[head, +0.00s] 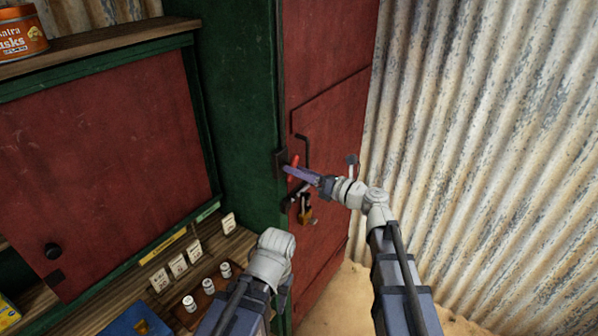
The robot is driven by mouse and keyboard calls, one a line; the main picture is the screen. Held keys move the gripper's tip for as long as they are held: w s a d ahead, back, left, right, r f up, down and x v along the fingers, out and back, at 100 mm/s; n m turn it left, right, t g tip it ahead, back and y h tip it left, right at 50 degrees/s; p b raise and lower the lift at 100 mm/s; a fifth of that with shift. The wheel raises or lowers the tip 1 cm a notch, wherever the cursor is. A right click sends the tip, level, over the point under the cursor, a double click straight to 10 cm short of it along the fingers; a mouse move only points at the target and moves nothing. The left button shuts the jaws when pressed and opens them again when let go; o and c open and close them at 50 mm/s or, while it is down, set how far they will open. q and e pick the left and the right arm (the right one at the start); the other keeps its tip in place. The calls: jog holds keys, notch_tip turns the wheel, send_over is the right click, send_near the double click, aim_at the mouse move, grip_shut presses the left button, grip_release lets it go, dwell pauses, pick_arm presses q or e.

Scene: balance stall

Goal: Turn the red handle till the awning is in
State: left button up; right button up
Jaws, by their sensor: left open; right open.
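The red handle (294,162) is a small red grip on the edge of the red door panel, by a dark plate on the green post. My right gripper (289,171) is open, with its purple-grey fingers at the handle. The fingers overlap part of it, and I cannot tell whether they touch. My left gripper (286,292) is low in the view, open and away from the handle, its fingers mostly hidden by its own wrist. The awning is not in view.
A counter (150,297) with white cards and small weights is at lower left. A corrugated wall (480,130) stands at right.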

grip_shut()
dwell(0.3)
